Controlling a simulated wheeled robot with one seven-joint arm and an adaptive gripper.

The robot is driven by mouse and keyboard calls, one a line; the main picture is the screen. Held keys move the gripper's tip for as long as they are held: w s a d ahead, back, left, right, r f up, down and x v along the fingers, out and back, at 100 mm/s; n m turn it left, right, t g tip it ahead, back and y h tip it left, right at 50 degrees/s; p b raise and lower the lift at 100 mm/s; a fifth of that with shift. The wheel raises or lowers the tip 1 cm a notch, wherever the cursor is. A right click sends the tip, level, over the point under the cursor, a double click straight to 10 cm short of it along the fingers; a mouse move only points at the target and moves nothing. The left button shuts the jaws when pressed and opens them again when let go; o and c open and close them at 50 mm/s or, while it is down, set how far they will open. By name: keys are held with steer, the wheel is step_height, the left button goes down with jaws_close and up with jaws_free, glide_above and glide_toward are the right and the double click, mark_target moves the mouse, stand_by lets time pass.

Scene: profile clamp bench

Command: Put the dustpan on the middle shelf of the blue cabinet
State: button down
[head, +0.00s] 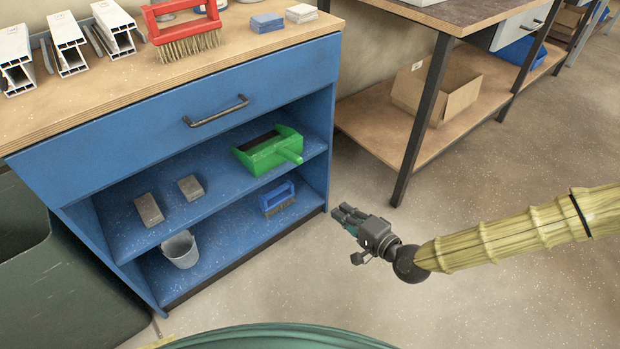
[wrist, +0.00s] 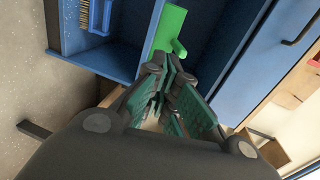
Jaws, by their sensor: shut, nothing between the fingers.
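The green dustpan (head: 268,150) rests on the middle shelf (head: 225,182) of the blue cabinet (head: 150,141), towards its right side. Its handle points out towards the shelf's front edge. My gripper (head: 341,215) is in front of the cabinet's right end, apart from the dustpan, shut and empty. In the wrist view the dustpan (wrist: 169,32) shows beyond the closed fingers (wrist: 163,68), which hide part of the view below the handle.
Two grey blocks (head: 149,209) lie on the same shelf, to the left. A bucket (head: 181,249) and a blue brush (head: 278,198) stand on the bottom shelf. A red brush (head: 184,30) and white profiles lie on the bench top. Open floor (head: 300,290) lies before the cabinet.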

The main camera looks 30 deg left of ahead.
steer(key=w+a+r+y+b, duration=0.2)
steer(key=w+a+b, duration=0.4)
steer(key=a, duration=0.9)
steer(key=w+r, duration=0.1)
steer(key=w, duration=0.2)
steer(key=shift+w+a+t+b, duration=0.2)
steer(key=shift+a+t+b, duration=0.05)
steer(key=shift+t+b, duration=0.05)
